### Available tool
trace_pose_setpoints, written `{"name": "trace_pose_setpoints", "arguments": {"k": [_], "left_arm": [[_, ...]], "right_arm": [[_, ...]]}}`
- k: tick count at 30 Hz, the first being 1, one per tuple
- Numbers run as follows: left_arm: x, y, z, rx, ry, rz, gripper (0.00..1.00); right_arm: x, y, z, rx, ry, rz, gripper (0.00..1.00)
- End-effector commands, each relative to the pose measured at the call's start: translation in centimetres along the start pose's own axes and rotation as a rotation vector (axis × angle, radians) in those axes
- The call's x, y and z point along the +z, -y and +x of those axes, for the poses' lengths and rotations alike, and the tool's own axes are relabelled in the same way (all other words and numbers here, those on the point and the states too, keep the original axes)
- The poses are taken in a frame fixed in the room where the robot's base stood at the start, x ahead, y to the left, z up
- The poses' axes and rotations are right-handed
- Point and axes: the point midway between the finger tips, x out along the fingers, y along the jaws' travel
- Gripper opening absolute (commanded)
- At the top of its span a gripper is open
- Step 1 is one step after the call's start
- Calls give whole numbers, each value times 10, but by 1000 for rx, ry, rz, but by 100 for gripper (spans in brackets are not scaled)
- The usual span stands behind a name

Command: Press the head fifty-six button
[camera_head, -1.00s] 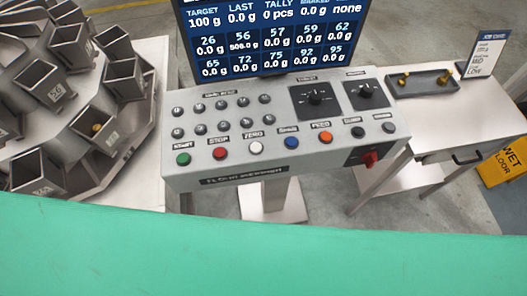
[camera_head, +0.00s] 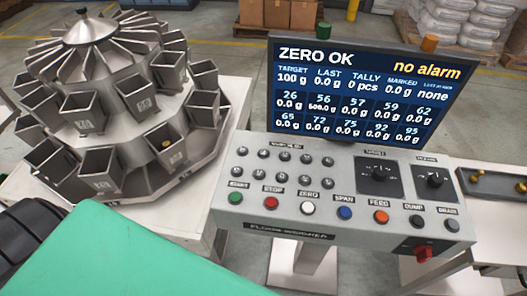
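The control panel (camera_head: 344,232) is a grey sloped console right of centre. Two rows of small dark head buttons (camera_head: 285,156) sit on its upper left part. Their number labels are too small to read, so I cannot tell which is fifty-six. The screen (camera_head: 365,95) behind the panel reads "ZERO OK" and "no alarm". Neither of my grippers is in view.
Below the head buttons are a green button (camera_head: 235,197), a red button (camera_head: 270,201), a white one, a blue one, an orange one and dark ones. Two dials (camera_head: 379,174) and a red switch (camera_head: 424,250) are at the right. The multi-bucket weigher (camera_head: 105,110) stands left.

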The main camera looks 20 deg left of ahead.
Motion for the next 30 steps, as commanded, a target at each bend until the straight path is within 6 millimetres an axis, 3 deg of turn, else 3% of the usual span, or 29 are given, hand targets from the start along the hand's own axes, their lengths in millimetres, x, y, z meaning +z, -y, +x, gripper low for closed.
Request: {"name": "trace_pose_setpoints", "arguments": {"k": [1,6,30], "left_arm": [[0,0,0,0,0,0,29],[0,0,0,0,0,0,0],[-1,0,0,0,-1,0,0]], "right_arm": [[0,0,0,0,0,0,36],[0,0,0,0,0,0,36],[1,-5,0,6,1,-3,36]]}}
